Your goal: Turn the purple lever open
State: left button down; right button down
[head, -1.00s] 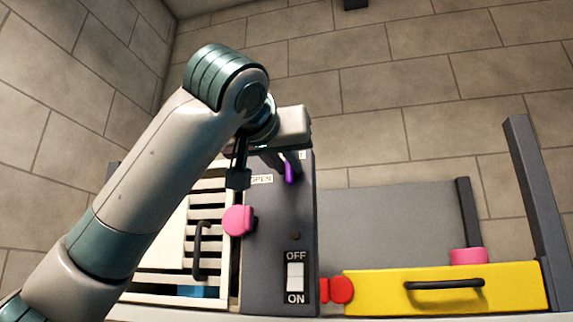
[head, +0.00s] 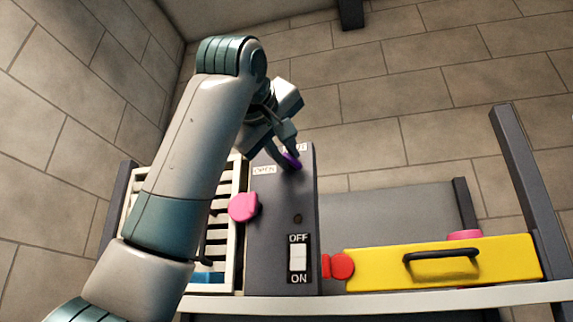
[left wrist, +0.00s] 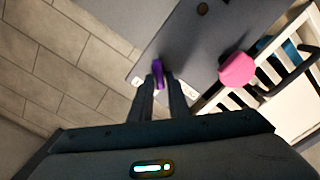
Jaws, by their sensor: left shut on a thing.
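The purple lever (head: 291,160) sits near the top of a dark grey panel (head: 270,215), close to a label reading OPEN (head: 264,170) and a second label partly hidden by my gripper. My left gripper (head: 285,150) has its fingers around the lever. In the left wrist view the purple lever (left wrist: 158,73) lies between the two fingertips (left wrist: 161,82), and the gripper is shut on it. My right gripper is not in view.
An ON/OFF switch (head: 298,258) is low on the panel. A red knob (head: 342,266) and yellow drawer (head: 480,262) are to the right. Grey posts (head: 525,180) stand at the sides.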

pick_arm(q)
jog(key=n+b, duration=0.1)
jog(key=n, duration=0.1)
jog(key=n+b, duration=0.1)
jog(key=n, duration=0.1)
jog(key=shift+f+n, duration=0.3)
jog(key=shift+f, duration=0.05)
jog(key=n+b, duration=0.1)
jog(key=n, duration=0.3)
jog(key=shift+a+f, duration=0.15)
jog(key=c, duration=1.8)
grip_release()
